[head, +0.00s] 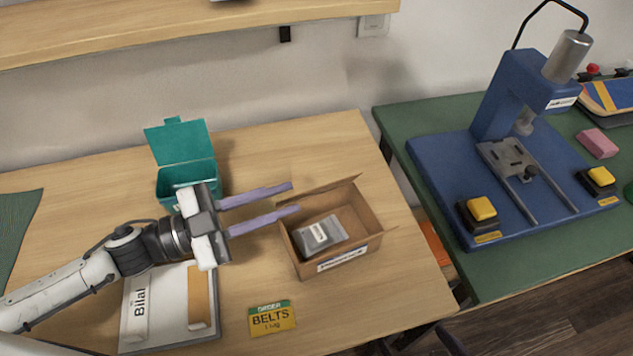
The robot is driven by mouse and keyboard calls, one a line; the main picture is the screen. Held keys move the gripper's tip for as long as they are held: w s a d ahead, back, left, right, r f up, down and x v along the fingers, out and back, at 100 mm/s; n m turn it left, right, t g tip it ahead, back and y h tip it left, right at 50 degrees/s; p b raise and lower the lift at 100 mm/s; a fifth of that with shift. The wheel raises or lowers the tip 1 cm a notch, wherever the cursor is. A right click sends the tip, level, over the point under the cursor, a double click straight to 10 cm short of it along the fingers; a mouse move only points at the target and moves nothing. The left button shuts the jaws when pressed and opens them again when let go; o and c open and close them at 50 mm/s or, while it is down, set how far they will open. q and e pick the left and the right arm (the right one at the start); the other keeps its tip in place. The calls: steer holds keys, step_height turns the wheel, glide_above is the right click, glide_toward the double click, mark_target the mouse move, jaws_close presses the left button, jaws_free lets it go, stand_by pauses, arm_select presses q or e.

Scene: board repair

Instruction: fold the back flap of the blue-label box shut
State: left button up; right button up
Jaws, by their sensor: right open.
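An open cardboard box (366,253) stands on the wooden table, with a pale label (347,259) on its front; I cannot make out blue on it. Its back flap (335,186) stands up and outward along the far edge. A grey packet (319,234) with a white label lies inside. My left gripper (294,197) comes in from the left with its two purple fingers apart and nothing between them. Its fingertips are by the left end of the back flap; I cannot tell whether they touch it. My right gripper is not in view.
An open teal bin (181,148) stands behind my left gripper. A clipboard-like tray marked Bilal (168,305) and a yellow BELTS card (272,318) lie in front. A blue press (455,165) stands on the green bench at right. Table right of the box is clear.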

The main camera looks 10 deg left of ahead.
mark_target(321, 187)
arm_select(q)
steer(key=p+x, duration=0.1)
steer(key=x, duration=0.7)
steer(key=shift+s, duration=0.1)
steer(key=shift+c, duration=0.3)
jaws_close()
